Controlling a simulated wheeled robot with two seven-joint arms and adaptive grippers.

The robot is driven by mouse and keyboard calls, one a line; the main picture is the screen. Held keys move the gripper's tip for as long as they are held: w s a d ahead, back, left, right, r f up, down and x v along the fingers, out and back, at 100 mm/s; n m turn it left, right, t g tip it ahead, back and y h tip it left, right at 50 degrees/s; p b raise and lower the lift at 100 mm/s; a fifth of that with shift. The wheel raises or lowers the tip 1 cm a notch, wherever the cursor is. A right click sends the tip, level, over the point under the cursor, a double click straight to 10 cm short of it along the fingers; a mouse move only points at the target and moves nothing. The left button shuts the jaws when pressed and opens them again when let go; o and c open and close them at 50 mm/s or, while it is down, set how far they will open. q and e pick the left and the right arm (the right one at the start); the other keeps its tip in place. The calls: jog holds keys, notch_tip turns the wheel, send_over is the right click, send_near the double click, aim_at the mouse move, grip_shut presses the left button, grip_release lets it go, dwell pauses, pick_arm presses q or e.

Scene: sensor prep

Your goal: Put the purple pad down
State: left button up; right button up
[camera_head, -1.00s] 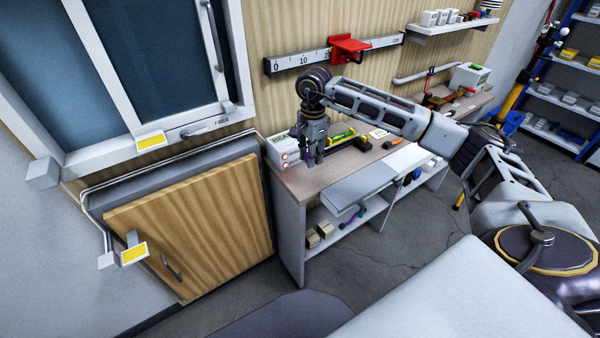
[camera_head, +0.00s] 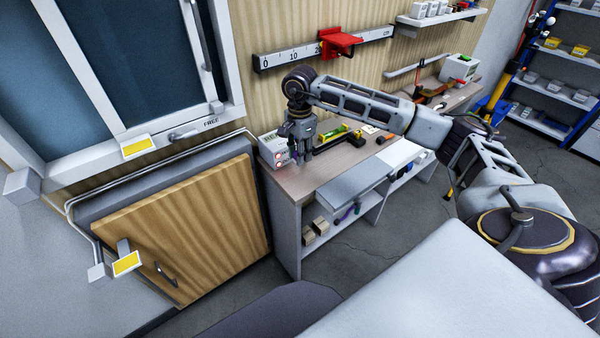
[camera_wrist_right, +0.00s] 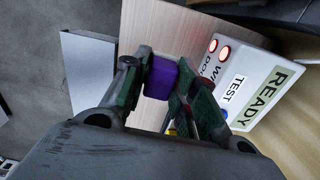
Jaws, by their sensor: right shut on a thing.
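The purple pad (camera_wrist_right: 160,78) shows in the right wrist view, held between the fingertips of my right gripper (camera_wrist_right: 158,88). The gripper is shut on it. Behind the pad lies the pale wood top of the workbench (camera_wrist_right: 147,28); I cannot tell whether the pad touches it. In the head view my right gripper (camera_head: 301,157) points down over the left end of the bench top (camera_head: 290,185), and the pad cannot be made out there. My left gripper is not in view.
A white box with red lights and a READY label (camera_wrist_right: 245,85) stands close beside the gripper. A yellow-green level (camera_head: 330,135) and small tools lie farther right on the bench. A grey drawer (camera_head: 345,190) juts from its front. A wooden door panel (camera_head: 190,230) stands left.

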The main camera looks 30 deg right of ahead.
aim_at(300, 177)
notch_tip(300, 177, down, 3)
jog(key=shift+r, duration=0.1)
jog(key=shift+f, duration=0.8)
notch_tip(300, 177, down, 3)
jog(key=shift+r, duration=0.1)
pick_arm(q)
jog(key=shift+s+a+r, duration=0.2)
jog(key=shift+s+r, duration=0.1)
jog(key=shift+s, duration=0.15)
pick_arm(e)
jog(key=shift+f, duration=0.3)
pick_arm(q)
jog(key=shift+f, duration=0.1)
pick_arm(e)
jog(key=shift+f, duration=0.1)
